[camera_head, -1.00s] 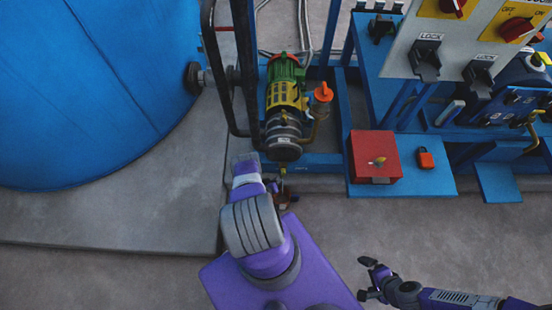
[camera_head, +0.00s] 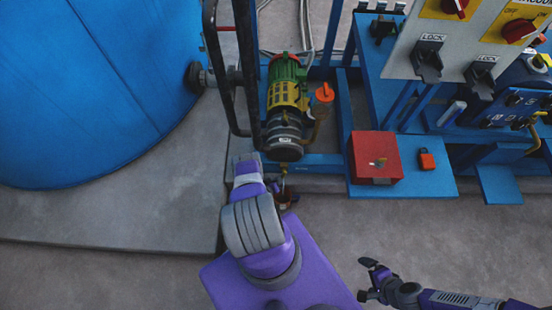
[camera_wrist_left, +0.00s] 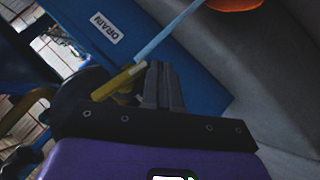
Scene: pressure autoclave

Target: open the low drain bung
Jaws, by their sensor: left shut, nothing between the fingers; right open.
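In the left wrist view a white DRAIN label (camera_wrist_left: 105,27) sits on a blue frame beam. A yellow bar (camera_wrist_left: 118,82) lies just left of my left gripper (camera_wrist_left: 163,82), whose fingers are shut and empty. A thin light-blue strip (camera_wrist_left: 165,33) runs up and right from the bar; I cannot tell what it is. I cannot make out the bung for certain. In the head view my left arm reaches to the low front of the pump (camera_head: 285,105), and its fingertips are hard to make out there. My right gripper (camera_head: 364,279) is open and empty over bare floor.
A red box (camera_head: 374,158) and an orange padlock (camera_head: 426,160) are on the blue base. A large blue tank (camera_head: 90,90) stands left. Black upright bars (camera_head: 246,60) rise beside the pump. An orange piece (camera_wrist_left: 233,4) shows in the wrist view. Front floor is clear.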

